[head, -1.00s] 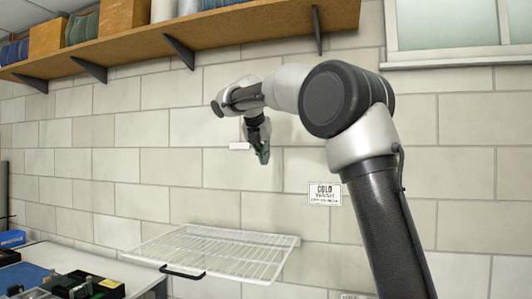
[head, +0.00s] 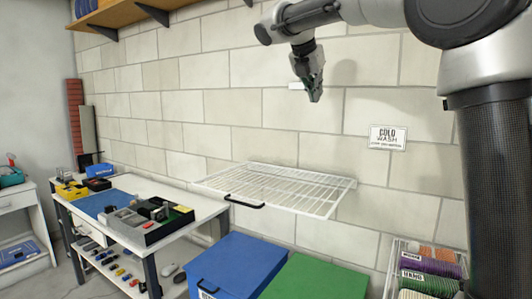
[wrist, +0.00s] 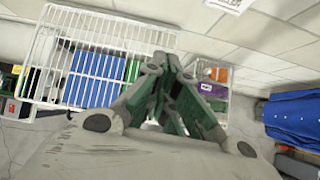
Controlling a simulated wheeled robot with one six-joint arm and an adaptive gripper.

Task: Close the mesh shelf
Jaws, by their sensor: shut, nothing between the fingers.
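The white mesh shelf (head: 300,190) is mounted on the block wall and sticks out level into the room. Its black handle (head: 244,202) is on the front edge. My gripper (head: 315,97) is above the shelf near the wall, pointing down, shut and empty, well clear of the mesh. In the wrist view the shut fingers (wrist: 172,62) are in the middle, and the mesh shelf (wrist: 103,30) shows at the upper left, partly hidden behind the gripper.
Blue (head: 238,262) and green (head: 315,280) bins stand below the shelf. A workbench (head: 140,187) with boxes is to the left. A wire basket (head: 399,252) is at lower right. A wooden shelf (head: 140,10) hangs above. The wall above the mesh shelf is mostly clear.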

